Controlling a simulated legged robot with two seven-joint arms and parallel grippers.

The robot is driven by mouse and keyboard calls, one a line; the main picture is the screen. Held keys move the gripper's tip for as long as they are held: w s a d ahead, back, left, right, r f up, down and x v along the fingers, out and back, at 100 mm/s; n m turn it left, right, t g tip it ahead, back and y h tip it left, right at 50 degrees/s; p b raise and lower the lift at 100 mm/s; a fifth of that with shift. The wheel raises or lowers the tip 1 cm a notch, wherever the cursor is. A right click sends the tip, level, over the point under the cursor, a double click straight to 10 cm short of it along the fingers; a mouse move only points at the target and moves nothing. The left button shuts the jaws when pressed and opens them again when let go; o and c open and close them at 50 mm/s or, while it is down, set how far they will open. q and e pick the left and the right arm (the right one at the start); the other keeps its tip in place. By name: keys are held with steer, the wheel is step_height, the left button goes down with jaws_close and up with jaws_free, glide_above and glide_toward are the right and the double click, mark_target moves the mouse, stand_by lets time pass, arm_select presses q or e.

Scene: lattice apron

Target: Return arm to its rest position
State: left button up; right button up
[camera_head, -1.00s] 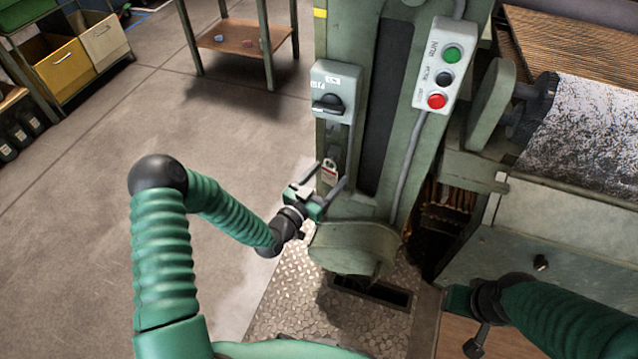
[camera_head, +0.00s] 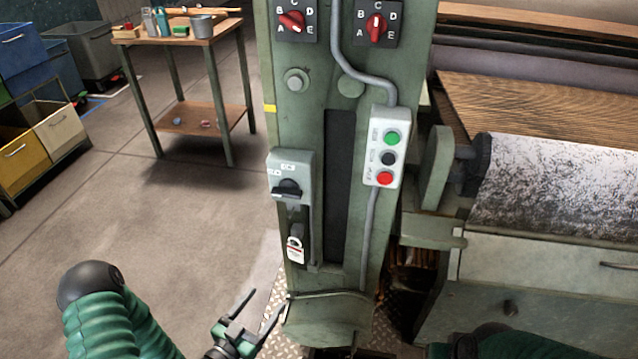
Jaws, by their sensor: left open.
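My left gripper (camera_head: 254,312) is at the bottom of the head view. Its two dark fingers are spread apart with nothing between them. It is left of the foot of the green machine column (camera_head: 296,140), below a padlock (camera_head: 295,250) with a white and red label. The padlock hangs under a grey switch box (camera_head: 290,172) with a black rotary handle. My left arm enters from the bottom left. Part of my right arm shows at the bottom right edge; its gripper cannot be made out.
A button box (camera_head: 386,148) with green, black and red buttons is on the column. Two red selector knobs (camera_head: 291,22) sit above. A roller (camera_head: 555,185) and machine body stand at right. A side table (camera_head: 180,35) and bins (camera_head: 58,130) stand back left. The left floor is clear.

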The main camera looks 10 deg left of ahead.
arm_select(q)
steer(key=s+d+r+n+g+y, duration=0.2)
steer(key=s+r+n+g+y, duration=0.35)
steer(key=s+g, duration=0.7)
step_height(320, 180, up, 27)
steer(key=w+m+g+p, duration=0.1)
steer(key=w+p, duration=0.1)
steer(key=p, duration=2.4)
steer(key=shift+a, duration=0.25)
steer(key=shift+s+r+m, duration=0.1)
steer(key=shift+s+m, duration=0.05)
steer(key=shift+m, duration=0.1)
